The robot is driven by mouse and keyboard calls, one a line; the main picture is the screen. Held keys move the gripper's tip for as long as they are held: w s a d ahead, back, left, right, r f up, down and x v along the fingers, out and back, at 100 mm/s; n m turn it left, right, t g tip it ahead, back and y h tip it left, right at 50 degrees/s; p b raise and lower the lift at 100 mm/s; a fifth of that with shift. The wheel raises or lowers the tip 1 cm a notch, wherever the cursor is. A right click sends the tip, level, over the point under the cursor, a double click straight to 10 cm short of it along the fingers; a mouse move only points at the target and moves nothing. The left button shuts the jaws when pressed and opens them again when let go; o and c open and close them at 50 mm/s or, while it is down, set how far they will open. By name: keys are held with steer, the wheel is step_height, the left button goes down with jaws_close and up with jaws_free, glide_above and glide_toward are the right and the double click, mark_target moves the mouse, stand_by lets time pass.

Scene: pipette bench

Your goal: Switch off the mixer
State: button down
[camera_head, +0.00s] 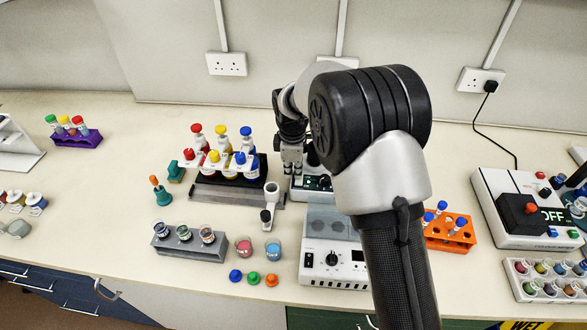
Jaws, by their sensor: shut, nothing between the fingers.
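Several bench devices are in view, and I cannot tell for certain which one is the mixer. A small white device with a dark green front panel (314,183) stands at the centre, partly hidden by my arm. My gripper (292,165) is shut and empty, pointing down just over or beside this device's left part; contact cannot be told. A white box with a dark knob (330,261) stands nearer the front. At the right, a white device (494,200) has a red button, a black block and a display reading OFF.
A rack of capped bottles or pipettes (232,190) stands left of my gripper. A grey vial rack (190,248), loose coloured caps (254,278) and an orange tube rack (455,242) are near the front. A black cable (488,128) runs from a wall socket.

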steer(key=shift+w+f, duration=0.1)
steer(key=shift+f, duration=0.05)
steer(key=shift+s, duration=0.2)
steer(key=shift+s, duration=0.65)
step_height(320, 180, up, 14)
steer(key=w+p, duration=0.1)
steer(key=p, duration=0.4)
steer(key=shift+w, duration=0.2)
steer(key=shift+r, duration=0.2)
